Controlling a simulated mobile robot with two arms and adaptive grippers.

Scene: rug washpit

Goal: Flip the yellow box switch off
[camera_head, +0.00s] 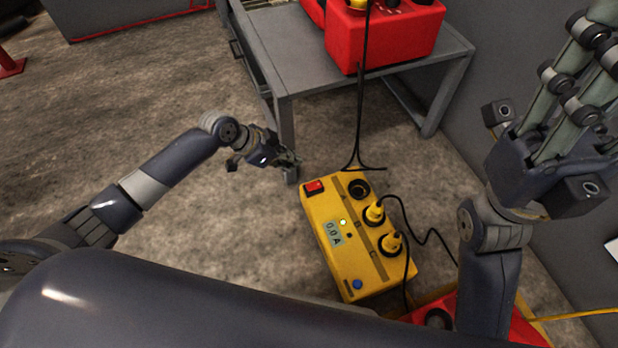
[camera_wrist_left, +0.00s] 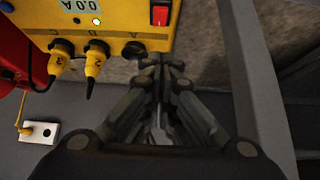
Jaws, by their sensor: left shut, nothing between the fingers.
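The yellow box (camera_head: 352,262) sits on the floor, with a red rocker switch (camera_head: 314,187) at its upper left corner. A small display reads 0.0 A and a green light glows beside it. My left gripper (camera_head: 292,163) is shut and empty, a little above and left of the switch in the head view, apart from it.
A grey table (camera_head: 285,50) stands behind the box, with a red unit (camera_head: 385,38) on it. Black cables run from yellow plugs (camera_head: 375,213) in the box, and another hangs from the table. A red object (camera_head: 520,330) lies at the front right.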

